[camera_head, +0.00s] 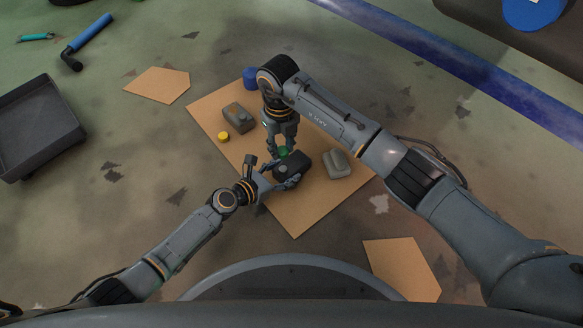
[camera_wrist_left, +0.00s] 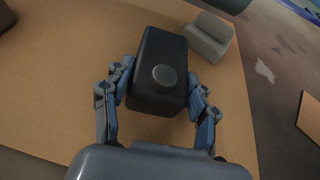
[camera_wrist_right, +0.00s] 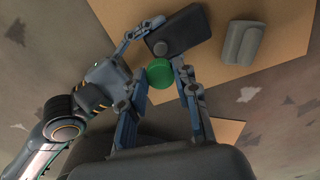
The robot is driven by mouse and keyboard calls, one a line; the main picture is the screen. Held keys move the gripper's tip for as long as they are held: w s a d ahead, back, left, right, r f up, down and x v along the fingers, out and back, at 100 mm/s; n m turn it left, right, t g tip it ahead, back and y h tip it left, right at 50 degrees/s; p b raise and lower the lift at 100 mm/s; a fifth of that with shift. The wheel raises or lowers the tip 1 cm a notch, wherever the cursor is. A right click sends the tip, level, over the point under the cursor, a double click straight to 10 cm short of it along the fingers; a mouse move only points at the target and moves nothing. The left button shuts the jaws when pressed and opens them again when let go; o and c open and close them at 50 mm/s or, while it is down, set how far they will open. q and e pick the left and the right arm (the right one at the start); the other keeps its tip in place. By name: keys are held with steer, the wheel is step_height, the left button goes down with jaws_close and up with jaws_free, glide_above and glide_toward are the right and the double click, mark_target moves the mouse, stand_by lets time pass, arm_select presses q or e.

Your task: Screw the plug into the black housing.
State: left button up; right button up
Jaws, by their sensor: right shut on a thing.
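The black housing (camera_head: 298,163) is a dark block on the tan mat, with a round grey disc on its top in the left wrist view (camera_wrist_left: 149,96). My left gripper (camera_head: 279,178) has one finger along each side of it, close against it. I cannot tell whether they clamp it. My right gripper (camera_head: 282,146) is shut on a round green plug (camera_wrist_right: 160,73), beside the housing in the right wrist view (camera_wrist_right: 188,22). In the head view the plug (camera_head: 283,153) is partly hidden under the fingers.
On the mat (camera_head: 296,218) stand a grey block (camera_head: 338,164) right of the housing, a brownish-grey block (camera_head: 238,118), a yellow disc (camera_head: 223,137) and a blue cylinder (camera_head: 250,77). A dark tray (camera_head: 40,130) lies far left. The mat's front corner is clear.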

arm_select(q)
steer(key=c, duration=0.9)
arm_select(e)
glide_above(283, 168)
steer(key=shift+f, duration=2.5)
steer(key=shift+f, duration=0.9)
arm_select(q)
jaws_close()
arm_select(e)
steer(key=shift+f, duration=0.55)
